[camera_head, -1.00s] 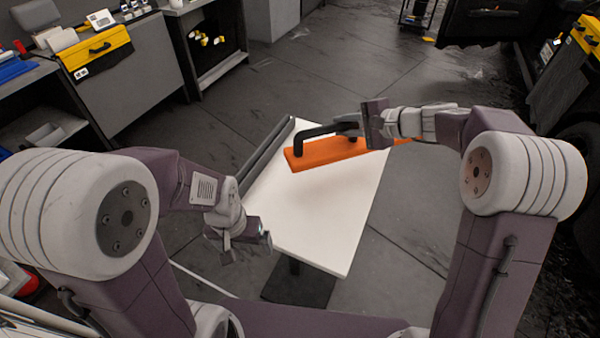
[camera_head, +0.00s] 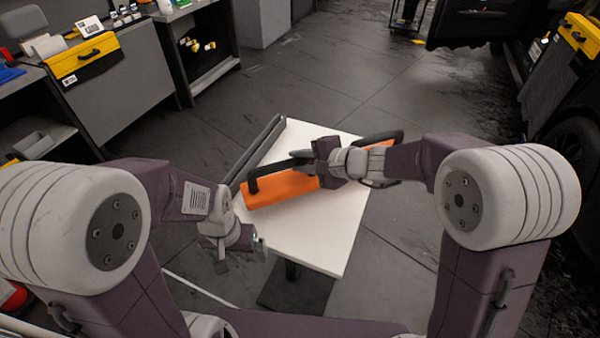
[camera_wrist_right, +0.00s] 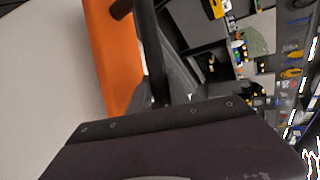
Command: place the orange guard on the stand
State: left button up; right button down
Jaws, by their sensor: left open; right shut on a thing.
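The orange guard (camera_head: 272,188) is a long orange piece with black handles. My right gripper (camera_head: 308,158) is shut on its black handle and holds it over the white stand (camera_head: 318,244). The guard lies slantwise across the picture; whether it touches the stand top is hard to tell. The right wrist view also shows the orange guard (camera_wrist_right: 112,52) and its black handle beside the white surface (camera_wrist_right: 50,90). My left gripper (camera_head: 240,254) is open and empty at the stand's near left edge. My right arm hides the middle of the guard.
A dark rail (camera_head: 258,150) runs along the stand's left side. A dark vehicle with a wheel (camera_head: 578,140) is at the right. The floor behind the stand is clear.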

aim_at(303, 177)
notch_tip(303, 177, down, 4)
jog(key=shift+b, duration=0.6)
jog(key=c, duration=1.2)
grip_release()
jog(key=shift+c, duration=0.2)
jog(key=shift+r, duration=0.1)
jog(key=shift+s+d+r, duration=0.2)
jog(key=shift+d+r, duration=0.05)
jog(key=shift+d, duration=0.1)
jog(key=p+v, duration=0.1)
jog(key=v, duration=1)
jog(key=shift+p, duration=0.35)
